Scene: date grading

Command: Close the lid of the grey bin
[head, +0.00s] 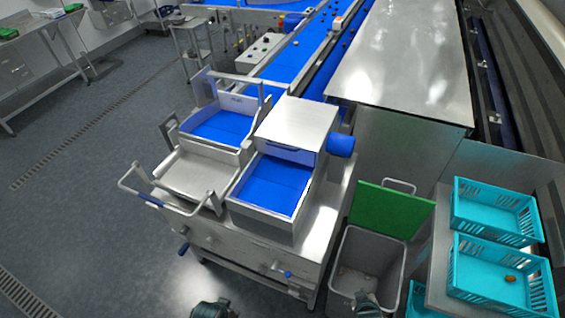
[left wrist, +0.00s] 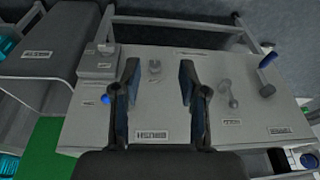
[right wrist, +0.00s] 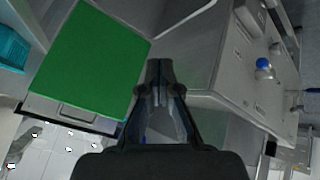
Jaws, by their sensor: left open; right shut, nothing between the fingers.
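The grey bin (head: 393,262) stands at the lower right in the head view, with its top open and some brownish bits inside. Its green lid (head: 391,210) stands raised and tilted at the back rim, with a metal handle (head: 400,185) on its far edge. The lid (right wrist: 85,60) and handle also show in the right wrist view. My right gripper (right wrist: 160,72) is shut and empty, apart from the lid; in the head view it (head: 368,302) overlaps the front of the bin. My left gripper (left wrist: 158,85) is open and empty, facing a machine's control panel.
The steel machine (head: 235,245) with blue trays and projecting knobs stands left of the bin. Turquoise crates (head: 490,265) stand close on the right. A steel cabinet (head: 390,145) is behind the lid. Open floor (head: 80,215) lies to the left.

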